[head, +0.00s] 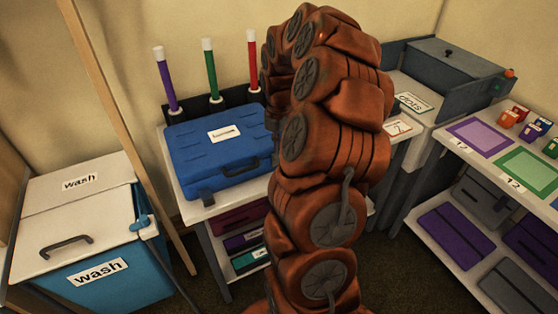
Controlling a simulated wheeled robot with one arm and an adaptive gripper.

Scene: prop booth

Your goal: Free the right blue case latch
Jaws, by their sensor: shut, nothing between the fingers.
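The blue case (205,153) lies closed on the white table left of centre, with a white label on its lid and a dark handle (240,168) on its front. A dark left latch (207,197) shows at its front left corner. The right latch is at the case's right front end, where my arm blocks the view; I cannot tell its state. My orange-brown arm rises in the middle and bends over toward the case's right side. My gripper is hidden behind the arm, so I cannot see whether it touches the case.
Purple, green and red capped rods (209,70) stand behind the case. A white-topped "wash" bin (75,215) and a wooden post (125,120) are at left. A grey box (450,62) stands at back right. A shelf table (470,160) with coloured mats is at right.

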